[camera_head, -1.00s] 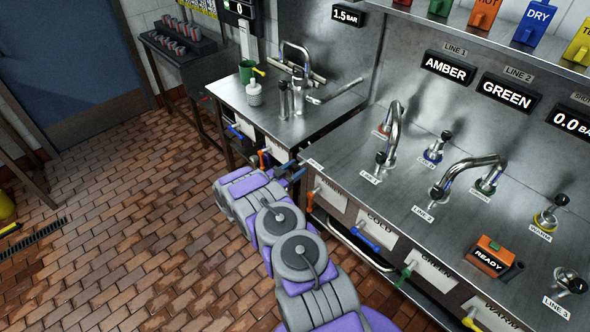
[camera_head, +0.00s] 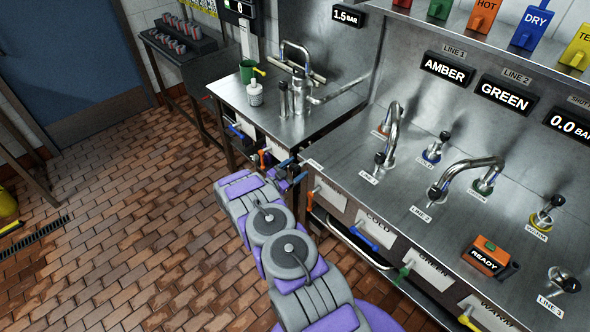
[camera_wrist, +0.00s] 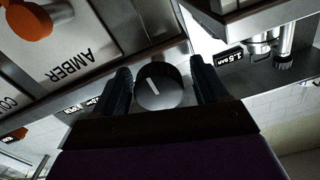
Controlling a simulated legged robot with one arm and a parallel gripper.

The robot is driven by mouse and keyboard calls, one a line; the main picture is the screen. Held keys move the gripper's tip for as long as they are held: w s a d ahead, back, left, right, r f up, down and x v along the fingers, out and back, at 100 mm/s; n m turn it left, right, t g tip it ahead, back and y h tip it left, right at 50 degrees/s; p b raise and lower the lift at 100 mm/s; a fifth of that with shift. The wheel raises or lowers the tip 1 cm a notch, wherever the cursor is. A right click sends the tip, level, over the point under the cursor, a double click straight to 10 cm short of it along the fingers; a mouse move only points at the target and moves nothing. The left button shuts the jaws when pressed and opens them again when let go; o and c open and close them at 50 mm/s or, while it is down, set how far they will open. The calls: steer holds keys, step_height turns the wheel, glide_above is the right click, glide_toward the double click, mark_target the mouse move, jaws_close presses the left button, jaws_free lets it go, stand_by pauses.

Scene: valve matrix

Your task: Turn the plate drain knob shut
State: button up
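A round dark knob (camera_wrist: 158,88) with a white pointer line and a pale silvery rim shows in the wrist view. It sits between the two dark fingers of my gripper (camera_wrist: 163,84). The fingers are apart, one on each side of the knob, with narrow gaps; I see no clear contact. No label naming this knob is readable. In the head view my gripper (camera_head: 291,174) is at the front of the counter, near the corner between the two steel worktops. My arm hides the knob there.
An orange handle by the AMBER label (camera_wrist: 70,65) is close in the wrist view.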

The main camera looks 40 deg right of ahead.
steer(key=s+a+p, duration=0.1)
steer(key=a+p, duration=0.1)
steer(key=a, duration=1.5)
steer(key=shift+s+a, duration=0.2)
